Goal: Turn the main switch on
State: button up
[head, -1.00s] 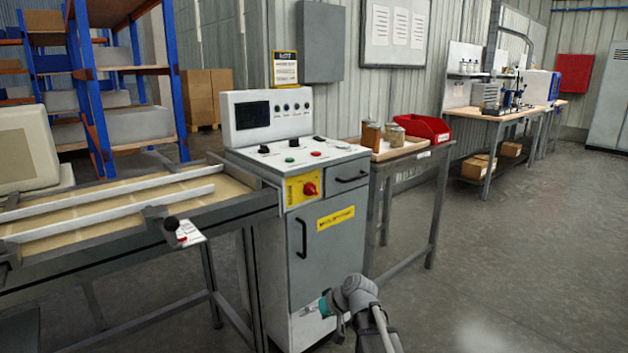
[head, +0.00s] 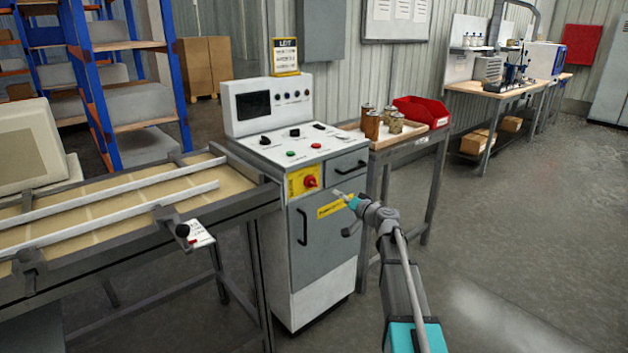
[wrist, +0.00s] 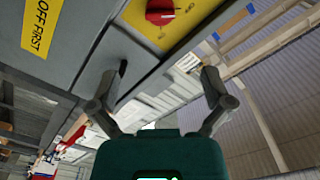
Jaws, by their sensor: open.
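The main switch (head: 311,181) is a red rotary knob on a yellow plate (head: 297,184) on the front of the grey control cabinet (head: 325,249). It also shows at the top of the wrist view (wrist: 160,11), with the yellow plate around it. My gripper (head: 345,197) is just right of and a little below the switch in the head view, apart from it. In the wrist view my gripper (wrist: 158,85) has its two fingers spread wide, with nothing between them. The switch's exact setting cannot be read.
A yellow label (head: 335,206) and a dark door handle (head: 302,227) are below the switch. A drawer handle (head: 351,168) sticks out to its right. A side table with jars and a red bin (head: 421,112) stands right of the cabinet. A conveyor (head: 110,215) is at left.

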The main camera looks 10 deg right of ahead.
aim_at(315, 184)
jog(key=shift+a, duration=0.1)
jog(key=x, duration=1.3)
jog(key=shift+w+a, duration=0.2)
jog(key=shift+w, duration=0.15)
jog(key=c, duration=1.1)
